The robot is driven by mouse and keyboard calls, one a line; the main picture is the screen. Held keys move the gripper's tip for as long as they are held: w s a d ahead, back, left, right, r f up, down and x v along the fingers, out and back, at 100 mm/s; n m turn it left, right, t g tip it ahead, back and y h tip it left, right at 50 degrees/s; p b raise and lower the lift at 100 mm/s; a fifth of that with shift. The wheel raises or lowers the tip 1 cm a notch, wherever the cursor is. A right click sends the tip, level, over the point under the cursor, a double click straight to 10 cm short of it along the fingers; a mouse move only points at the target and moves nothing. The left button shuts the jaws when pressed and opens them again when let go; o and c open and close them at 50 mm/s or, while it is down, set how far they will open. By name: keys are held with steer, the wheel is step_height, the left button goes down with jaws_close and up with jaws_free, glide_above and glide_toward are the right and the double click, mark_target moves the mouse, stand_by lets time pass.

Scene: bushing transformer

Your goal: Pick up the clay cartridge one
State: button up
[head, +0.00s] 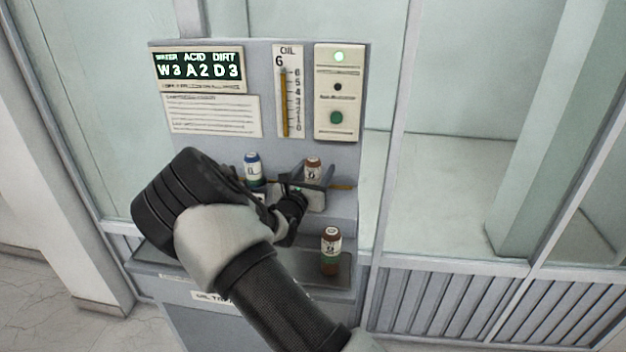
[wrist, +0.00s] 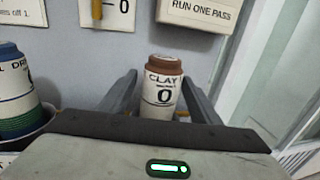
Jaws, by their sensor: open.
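A clay cartridge (wrist: 163,85) with a brown cap and a white label reading "CLAY" and "0" stands upright in the wrist view. My gripper (wrist: 158,98) is open, with one finger on each side of it and visible gaps between. The cartridge's lower part is hidden behind the gripper body. In the head view a brown-capped cartridge (head: 313,168) stands on the upper ledge beside my gripper (head: 310,187).
A blue-capped cartridge (head: 253,168) stands left on the ledge and shows close by in the wrist view (wrist: 17,95). The grey panel behind carries a display (head: 198,70), an oil gauge (head: 287,92) and a button plate (head: 338,92).

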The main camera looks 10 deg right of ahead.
steer(key=shift+x, duration=1.05)
steer(key=c, duration=1.1)
steer(key=shift+c, duration=0.9)
steer(key=shift+r, duration=0.15)
